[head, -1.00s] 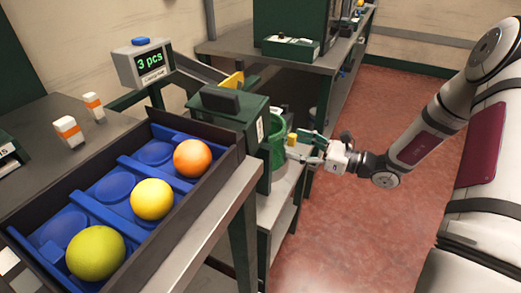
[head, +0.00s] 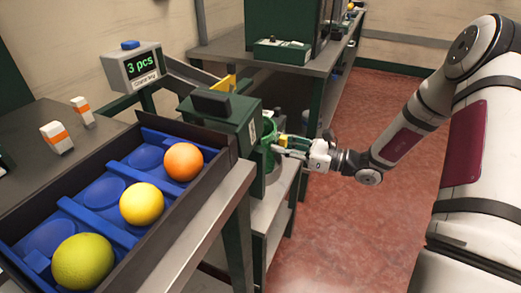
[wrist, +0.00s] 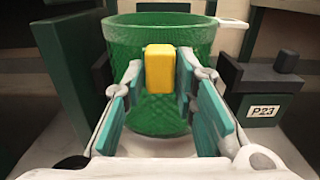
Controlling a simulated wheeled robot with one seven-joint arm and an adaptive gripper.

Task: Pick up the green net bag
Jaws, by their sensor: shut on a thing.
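The green net bag (wrist: 120,52) is open at the top and stands upright in front of my gripper in the wrist view. A yellow tab (wrist: 159,68) sticks out from its near side. My gripper (wrist: 161,82) has its teal-padded fingers on either side of the tab, closed on it. In the head view the bag (head: 269,157) is partly hidden behind the green machine housing, and my gripper (head: 284,143) reaches it from the right.
A dark green block labelled P23 (wrist: 262,108) stands right of the bag. At left, a blue sorting tray (head: 118,228) holds a green, a yellow and an orange fruit. A display (head: 138,66) reads 3 pcs. Red floor (head: 340,215) is clear.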

